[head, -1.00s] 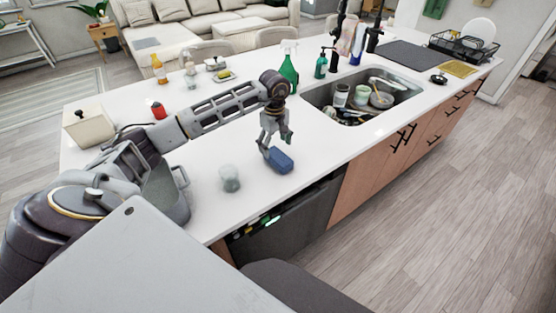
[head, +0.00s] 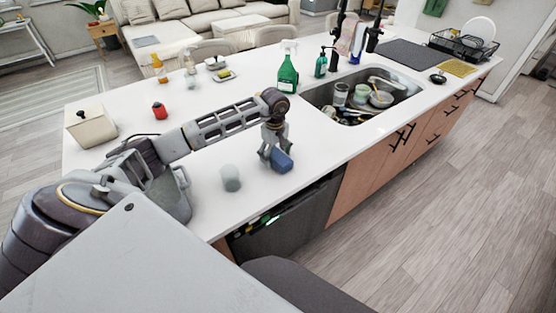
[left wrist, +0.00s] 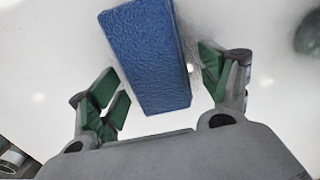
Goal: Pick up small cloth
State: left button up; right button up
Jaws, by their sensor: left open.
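The small cloth is a blue folded block (head: 282,162) lying on the white counter in the head view. In the left wrist view the blue cloth (left wrist: 147,55) lies lengthwise between the green fingertips, with white counter showing on both sides of it. My left gripper (head: 271,157) points down at the cloth; in the left wrist view the gripper (left wrist: 163,88) is open, its fingers apart on either side of the cloth's near part. The gripper hides part of the cloth's left side in the head view. My right gripper is not in view.
A cloudy glass (head: 231,178) stands left of the cloth. The sink (head: 318,96) holds several dishes to the right. The counter's front edge is close.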

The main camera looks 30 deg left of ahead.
aim_at(275, 153)
pick_arm(q)
jog(key=c, duration=1.1)
jog(key=shift+r, duration=0.2)
jog(key=shift+r+b, duration=0.9)
jog(key=shift+r, duration=3.95)
jog(key=o, duration=0.4)
jog(key=c, duration=0.3)
